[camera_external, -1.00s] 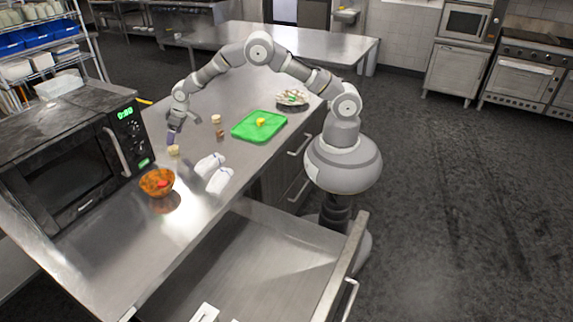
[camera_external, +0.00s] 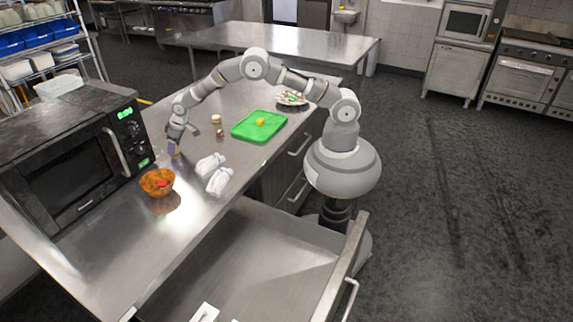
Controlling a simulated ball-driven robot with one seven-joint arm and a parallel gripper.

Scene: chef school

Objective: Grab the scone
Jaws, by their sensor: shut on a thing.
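My gripper (camera_external: 175,148) is down at the counter, just right of the microwave and behind the orange bowl. It is shut on a small tan thing that looks like the scone. The fingers hide nearly all of that thing, and I cannot tell whether it still touches the counter.
The black microwave (camera_external: 75,165) stands close at left. The orange bowl (camera_external: 157,183) and white bottle-like items (camera_external: 215,178) are in front. A small tan item (camera_external: 216,118), a brown item (camera_external: 220,132) and a green cutting board (camera_external: 245,128) lie right. A drawer (camera_external: 240,265) is open.

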